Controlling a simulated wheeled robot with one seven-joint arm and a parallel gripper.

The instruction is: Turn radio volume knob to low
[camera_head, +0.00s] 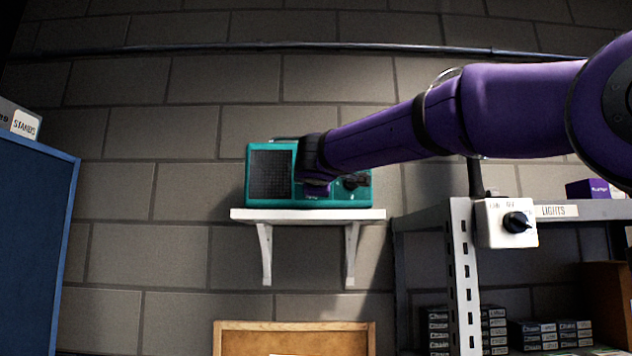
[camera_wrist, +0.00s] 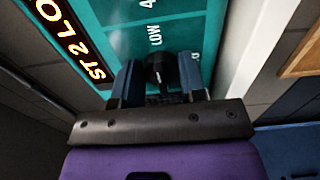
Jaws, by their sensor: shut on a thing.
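The teal radio (camera_head: 330,202) stands on a white wall shelf, its dark speaker grille on the left. My gripper (camera_head: 314,186) is at the radio's front, covering its middle. In the wrist view my gripper (camera_wrist: 158,78) has one finger on each side of a black knob (camera_wrist: 160,68) and is shut on it. White lettering that includes "LOW" is on the teal panel (camera_wrist: 190,30) beside the knob. A glowing display with "ST 2 LO" (camera_wrist: 72,35) is at the left. Another dark knob (camera_head: 354,181) shows at the radio's right in the head view.
The white shelf (camera_head: 260,216) holds the radio on a block wall. At right, a metal rack (camera_head: 460,260) carries a white switch box (camera_head: 495,232) near a "LIGHTS" label. A blue panel (camera_head: 35,220) stands at left. A wood-framed board (camera_head: 295,326) is below.

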